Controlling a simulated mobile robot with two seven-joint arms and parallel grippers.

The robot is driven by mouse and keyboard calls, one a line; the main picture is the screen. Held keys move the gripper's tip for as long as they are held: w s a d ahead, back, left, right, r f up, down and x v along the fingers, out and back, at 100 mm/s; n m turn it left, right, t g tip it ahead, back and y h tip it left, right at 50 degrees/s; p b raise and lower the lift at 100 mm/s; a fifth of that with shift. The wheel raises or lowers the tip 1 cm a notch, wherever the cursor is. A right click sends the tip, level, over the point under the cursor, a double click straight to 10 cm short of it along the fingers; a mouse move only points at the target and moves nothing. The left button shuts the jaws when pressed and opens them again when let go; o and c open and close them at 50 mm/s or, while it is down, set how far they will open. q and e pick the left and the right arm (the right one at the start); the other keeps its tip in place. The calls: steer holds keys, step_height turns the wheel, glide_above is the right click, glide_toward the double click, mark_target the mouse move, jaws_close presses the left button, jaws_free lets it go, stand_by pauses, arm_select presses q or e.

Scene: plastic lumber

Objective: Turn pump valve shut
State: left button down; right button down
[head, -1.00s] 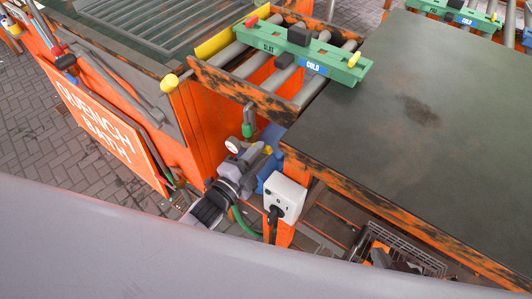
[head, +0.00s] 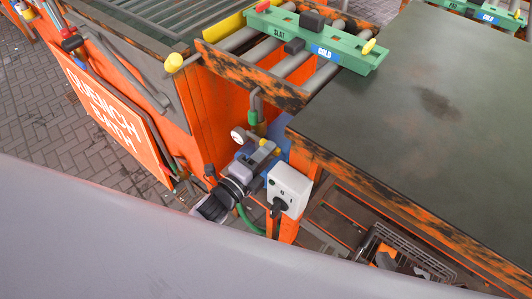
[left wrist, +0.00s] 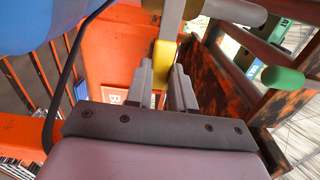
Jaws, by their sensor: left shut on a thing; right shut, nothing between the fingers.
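The pump valve's yellow handle (head: 263,143) shows by the pump, low in the gap between the orange bath and the dark table. In the left wrist view the yellow handle (left wrist: 162,62) lies between the two grey fingers. My left gripper (head: 257,158) is shut on it. The fingers hide part of the handle and most of the valve body. A pale pipe runs above the handle in the wrist view. My right gripper is not visible.
A white switch box (head: 289,188) stands close right of my left gripper. A round gauge (head: 238,134) and a green-handled lever (head: 254,112) are just above. The dark table (head: 430,120) fills the right. A wire basket (head: 410,252) sits below it.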

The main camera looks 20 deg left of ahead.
arm_select(q)
steer(key=c, duration=1)
jaws_free()
steer(key=shift+o, duration=0.2)
steer(key=v, duration=0.7)
steer(key=shift+p, duration=0.35)
steer(key=shift+s, duration=0.15)
